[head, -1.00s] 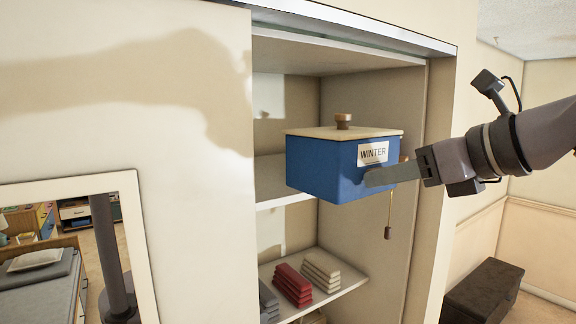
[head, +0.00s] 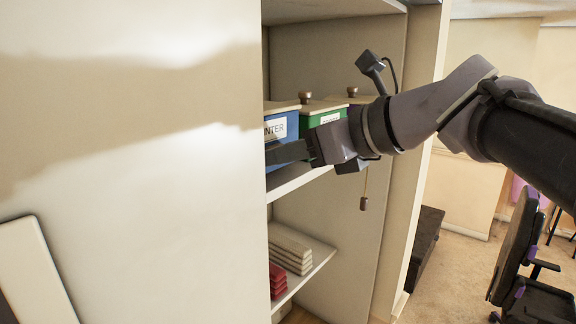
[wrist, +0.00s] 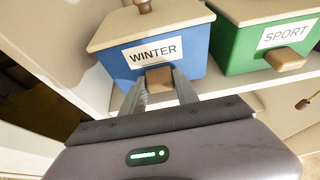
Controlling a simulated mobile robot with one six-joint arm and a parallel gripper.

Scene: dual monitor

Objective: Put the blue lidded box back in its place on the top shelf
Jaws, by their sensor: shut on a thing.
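The blue lidded box (head: 292,122) has a tan lid, a round brown knob and a WINTER label. It is level at the shelf (head: 300,178), left of a green box, and the cabinet's front panel partly hides it in the head view. In the wrist view the blue box (wrist: 190,58) faces me with its front near the shelf edge. My gripper (wrist: 158,80) is shut on the wooden handle at its front. In the head view my gripper (head: 272,153) reaches in from the right. I cannot tell whether the box's whole base rests on the shelf.
The green SPORT box (wrist: 245,42) stands close on the right, with another lidded box (head: 352,98) beyond it. A cabinet side wall (head: 385,130) is to the right. A cord pull (head: 363,203) hangs below my wrist. Folded stacks (head: 290,248) lie on the lower shelf.

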